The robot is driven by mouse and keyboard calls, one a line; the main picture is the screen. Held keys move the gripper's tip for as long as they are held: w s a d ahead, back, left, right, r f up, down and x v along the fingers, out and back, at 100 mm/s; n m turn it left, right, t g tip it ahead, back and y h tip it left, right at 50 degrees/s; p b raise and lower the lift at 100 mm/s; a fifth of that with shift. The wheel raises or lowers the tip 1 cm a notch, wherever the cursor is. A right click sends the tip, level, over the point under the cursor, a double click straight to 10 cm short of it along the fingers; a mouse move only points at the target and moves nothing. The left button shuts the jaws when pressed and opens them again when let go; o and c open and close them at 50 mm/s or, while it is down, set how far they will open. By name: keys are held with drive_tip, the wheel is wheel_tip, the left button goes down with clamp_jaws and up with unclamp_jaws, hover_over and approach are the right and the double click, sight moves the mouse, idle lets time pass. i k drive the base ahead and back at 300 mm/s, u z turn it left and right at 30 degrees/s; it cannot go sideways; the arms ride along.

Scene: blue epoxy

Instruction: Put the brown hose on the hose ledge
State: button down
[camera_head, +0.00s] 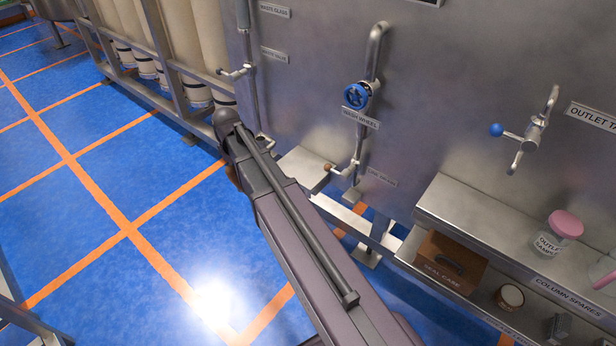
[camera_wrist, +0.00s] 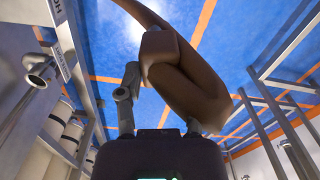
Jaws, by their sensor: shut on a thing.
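The brown hose (camera_wrist: 205,95) is a thick curved loop that fills the upper middle of the wrist view. My gripper (camera_wrist: 162,98) is shut on it, with a finger on either side. In the head view my arm covers most of the gripper and hose; only a small brown edge (camera_head: 232,175) shows beside the arm. A steel edge with a label beginning "HO" (camera_wrist: 57,10) is at the upper left of the wrist view, apart from the hose; it may be the hose ledge. A small steel ledge (camera_head: 303,166) juts from the wall right of my arm in the head view.
The steel wall carries a blue wash wheel (camera_head: 356,96), pipes and a blue-knobbed outlet valve (camera_head: 496,130). A spares shelf (camera_head: 455,208) with a pink-lidded jar (camera_head: 559,232) stands at right. Cream cylinders (camera_head: 168,35) stand behind a rail. The blue floor (camera_head: 75,215) at left is clear.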

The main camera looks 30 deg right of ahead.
sight(304, 167)
drive_tip(key=z, duration=0.05)
drive_tip(key=k, duration=1.1)
drive_tip(key=z, duration=0.4)
drive_tip(key=i, duration=1)
drive_tip(key=z, duration=0.05)
